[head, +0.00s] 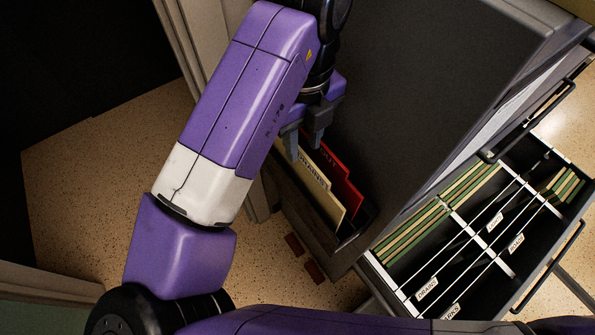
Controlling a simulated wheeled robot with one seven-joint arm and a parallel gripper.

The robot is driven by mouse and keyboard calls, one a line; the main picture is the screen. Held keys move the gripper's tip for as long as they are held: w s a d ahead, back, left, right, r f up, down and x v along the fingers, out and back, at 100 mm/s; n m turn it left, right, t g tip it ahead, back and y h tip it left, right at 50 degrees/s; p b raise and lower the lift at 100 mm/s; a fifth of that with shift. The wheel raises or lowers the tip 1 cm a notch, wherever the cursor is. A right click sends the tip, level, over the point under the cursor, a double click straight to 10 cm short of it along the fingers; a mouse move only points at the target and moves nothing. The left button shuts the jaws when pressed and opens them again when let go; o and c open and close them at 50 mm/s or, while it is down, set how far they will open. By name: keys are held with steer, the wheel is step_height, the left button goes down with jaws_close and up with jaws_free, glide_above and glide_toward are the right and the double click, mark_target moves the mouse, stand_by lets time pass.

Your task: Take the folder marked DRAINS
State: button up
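A cream folder (322,193) with a tab reading DRAINS stands in a dark open holder (322,238) against the cabinet's side. A red folder (346,187), its lettering partly hidden, stands right behind it. My gripper (305,143) is above the far end of these folders, its fingers pointing down with a gap between them. The fingers are close to the cream folder's top edge; I cannot tell whether they touch it. A second tab reading DRAINS (427,288) shows in the open drawer at right.
The dark cabinet (425,75) fills the upper middle. Its open drawer (480,235) juts out at right, with green and tan folders, rails and several tabs. Speckled floor (85,200) is clear at left. Small reddish-brown pieces (302,256) show beside the holder.

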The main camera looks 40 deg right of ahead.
mark_target(302, 151)
steer(key=shift+w+f, duration=0.15)
steer(key=shift+f, duration=2.15)
jaws_close()
